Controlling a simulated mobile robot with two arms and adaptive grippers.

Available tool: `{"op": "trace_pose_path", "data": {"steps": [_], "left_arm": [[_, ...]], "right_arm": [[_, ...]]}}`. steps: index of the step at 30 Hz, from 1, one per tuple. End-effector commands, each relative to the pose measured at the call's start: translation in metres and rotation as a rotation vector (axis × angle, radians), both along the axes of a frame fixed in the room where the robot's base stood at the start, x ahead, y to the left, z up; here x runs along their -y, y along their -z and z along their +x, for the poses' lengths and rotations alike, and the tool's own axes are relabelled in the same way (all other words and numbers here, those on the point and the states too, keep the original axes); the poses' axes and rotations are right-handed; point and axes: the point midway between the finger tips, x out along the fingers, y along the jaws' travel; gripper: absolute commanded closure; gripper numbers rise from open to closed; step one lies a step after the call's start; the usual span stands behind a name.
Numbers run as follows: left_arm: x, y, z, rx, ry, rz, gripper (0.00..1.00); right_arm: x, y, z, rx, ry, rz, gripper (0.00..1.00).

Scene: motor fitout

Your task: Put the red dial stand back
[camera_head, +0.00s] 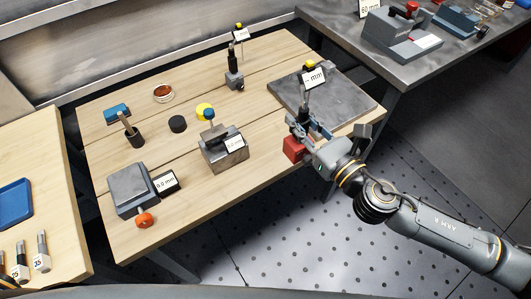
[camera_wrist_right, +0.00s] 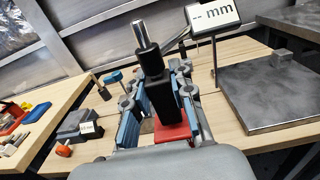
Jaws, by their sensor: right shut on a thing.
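The red dial stand has a red block base (camera_head: 293,149), a dark post and a "-- mm" display (camera_head: 313,77). It is at the table's front right edge. My right gripper (camera_head: 308,130) is shut on its post. In the right wrist view, the dark post (camera_wrist_right: 161,95) stands between the blue-padded fingers, with the red base (camera_wrist_right: 172,132) below and the display (camera_wrist_right: 213,14) above right. I cannot tell whether the base touches the table. My left gripper is not in view.
A grey surface plate (camera_head: 355,98) lies behind the stand. A grey-based dial stand (camera_head: 235,80) is at the back. A vise-like block (camera_head: 225,153) and a grey block with a "0.0 mm" display (camera_head: 130,188) are to the left. The wooden table (camera_head: 265,125) has free room between them.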

Motion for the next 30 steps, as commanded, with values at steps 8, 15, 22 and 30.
{"op": "trace_pose_path", "data": {"steps": [8, 15, 22, 30], "left_arm": [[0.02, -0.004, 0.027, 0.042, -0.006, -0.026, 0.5], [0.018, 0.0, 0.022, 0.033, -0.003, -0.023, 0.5], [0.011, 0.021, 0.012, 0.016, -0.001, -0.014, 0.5], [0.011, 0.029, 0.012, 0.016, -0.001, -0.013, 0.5]], "right_arm": [[-0.015, 0.012, 0.04, 0.01, 0.003, 0.005, 1.0], [-0.034, 0.036, 0.087, 0.007, 0.002, 0.005, 1.0], [-0.045, 0.076, 0.114, 0.005, 0.002, 0.006, 1.0], [-0.05, 0.091, 0.127, 0.007, -0.001, 0.005, 1.0]]}}
